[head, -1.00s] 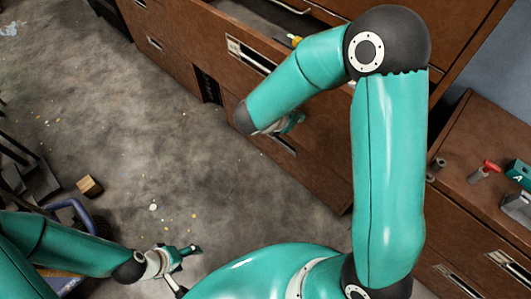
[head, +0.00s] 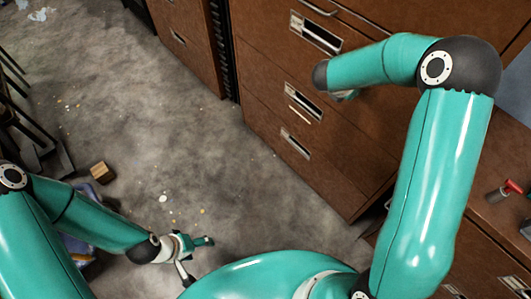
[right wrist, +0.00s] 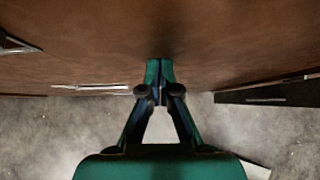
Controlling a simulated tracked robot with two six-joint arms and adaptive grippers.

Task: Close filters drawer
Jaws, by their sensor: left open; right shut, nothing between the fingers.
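The brown cabinet (head: 270,85) stands at the upper middle of the head view. Its upper drawer front (head: 270,40), with a pale label holder and a dark handle slot (head: 315,32), looks level or nearly level with the fronts below. I cannot read which label says filters. My right gripper (right wrist: 160,72) is shut and empty in the right wrist view, its tips at or very close to a brown front; contact is unclear. In the head view it is mostly hidden behind my right forearm. My left gripper (head: 198,245) is open and empty above the floor, away from the cabinet.
Another brown cabinet (head: 185,50) stands to the left. A lower cabinet (head: 500,215) at right carries a red-handled tool (head: 503,191). A small wooden block (head: 102,171) lies near clutter at left. Grey floor (head: 170,120) between them is mostly open.

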